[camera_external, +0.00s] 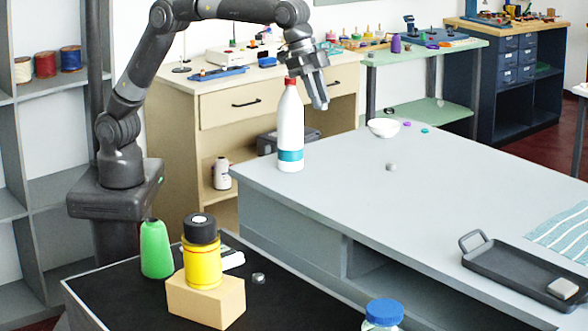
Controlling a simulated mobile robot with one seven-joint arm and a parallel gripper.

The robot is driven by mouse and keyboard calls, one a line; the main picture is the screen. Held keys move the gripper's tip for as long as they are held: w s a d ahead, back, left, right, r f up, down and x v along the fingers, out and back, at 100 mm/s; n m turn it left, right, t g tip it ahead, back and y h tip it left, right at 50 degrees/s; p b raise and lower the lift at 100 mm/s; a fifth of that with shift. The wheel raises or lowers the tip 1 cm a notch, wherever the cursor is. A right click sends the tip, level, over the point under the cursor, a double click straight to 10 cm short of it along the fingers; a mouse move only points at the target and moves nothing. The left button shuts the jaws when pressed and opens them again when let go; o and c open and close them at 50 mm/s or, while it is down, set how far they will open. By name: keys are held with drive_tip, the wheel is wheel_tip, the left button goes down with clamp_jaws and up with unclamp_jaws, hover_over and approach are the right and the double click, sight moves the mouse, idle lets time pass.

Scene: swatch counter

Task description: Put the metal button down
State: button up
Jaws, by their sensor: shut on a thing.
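My gripper (320,105) is up in the air above the far left part of the grey counter, pointing down and slightly right. It is shut on the metal button (323,107), of which only a tiny pale bit shows at the fingertips. The white bottle with a red cap (290,130) stands on the counter just left of the gripper and below it. A small grey round piece (391,167) lies on the counter, and another (258,278) lies on the black surface in front.
A white bowl (383,128) and small purple (407,124) and green (425,130) pieces are at the counter's far edge. A dark tray (510,272) and striped cloth (565,235) lie at right. The counter's middle (390,210) is clear.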

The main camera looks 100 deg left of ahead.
sight(271, 296)
drive_tip(key=s+d+m+g+h, duration=0.1)
drive_tip(key=s+d+m, duration=0.35)
drive_tip(key=d, duration=0.55)
drive_tip(key=s+d+m+g+h, duration=0.1)
drive_tip(key=s+d+m, duration=0.3)
drive_tip(key=d, duration=0.7)
drive_tip(key=shift+n, duration=0.55)
drive_tip(key=f, duration=1.3)
drive_tip(key=s+f, duration=0.1)
drive_tip(key=f, duration=2.4)
drive_tip(key=shift+s+f, duration=0.15)
drive_tip(key=shift+f, duration=0.15)
drive_tip(key=o, duration=0.9)
drive_tip(key=shift+o, duration=0.3)
drive_tip(key=v, duration=1.2)
drive_tip(key=shift+r, duration=0.2)
